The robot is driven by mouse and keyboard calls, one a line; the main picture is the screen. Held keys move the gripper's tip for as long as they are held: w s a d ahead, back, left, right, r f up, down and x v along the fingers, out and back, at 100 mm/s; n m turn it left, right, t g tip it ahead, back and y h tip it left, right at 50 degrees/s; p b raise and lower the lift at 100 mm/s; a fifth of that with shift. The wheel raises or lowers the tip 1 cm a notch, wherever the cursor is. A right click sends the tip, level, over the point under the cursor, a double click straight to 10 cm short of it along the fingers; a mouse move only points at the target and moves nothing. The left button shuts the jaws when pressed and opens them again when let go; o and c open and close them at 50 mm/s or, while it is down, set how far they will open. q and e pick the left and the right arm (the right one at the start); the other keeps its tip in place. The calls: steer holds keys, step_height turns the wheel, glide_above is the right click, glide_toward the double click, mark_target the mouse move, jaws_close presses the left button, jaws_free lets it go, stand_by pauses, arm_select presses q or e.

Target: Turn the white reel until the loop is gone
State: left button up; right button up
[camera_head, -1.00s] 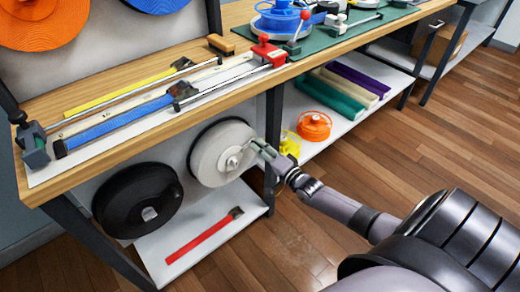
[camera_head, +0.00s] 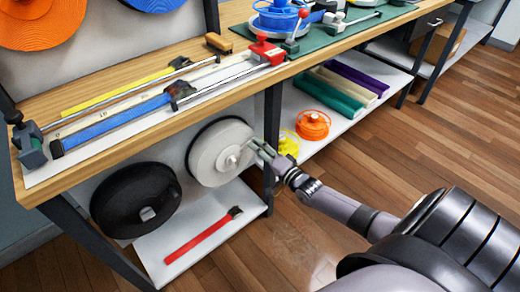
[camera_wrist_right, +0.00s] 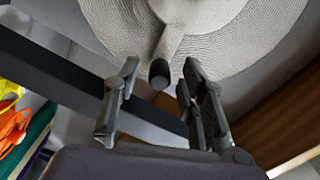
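The white reel (camera_head: 218,150) hangs upright under the bench's front edge; its wound face also fills the top of the right wrist view (camera_wrist_right: 255,50). A pale crank arm (camera_wrist_right: 169,42) on its face ends in a dark knob (camera_wrist_right: 159,73). My right gripper (camera_head: 256,147) is at the reel's right side. In the right wrist view its two fingers (camera_wrist_right: 160,72) are spread, with the knob in the gap near the fingertips. I cannot tell whether a finger touches it. The blue strap (camera_head: 115,122) lies along the bench; no loop is clearly visible. My left gripper is not in view.
A black reel (camera_head: 125,205) hangs left of the white one. A red strap (camera_head: 200,236) lies on the lower shelf (camera_head: 170,240). A dark bench leg (camera_head: 271,130) stands close behind my right gripper. Yellow (camera_head: 288,146) and orange (camera_head: 313,126) spools sit right of it.

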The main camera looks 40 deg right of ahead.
steer(key=s, duration=1.2)
steer(key=shift+d, duration=0.45)
stand_by(0.7)
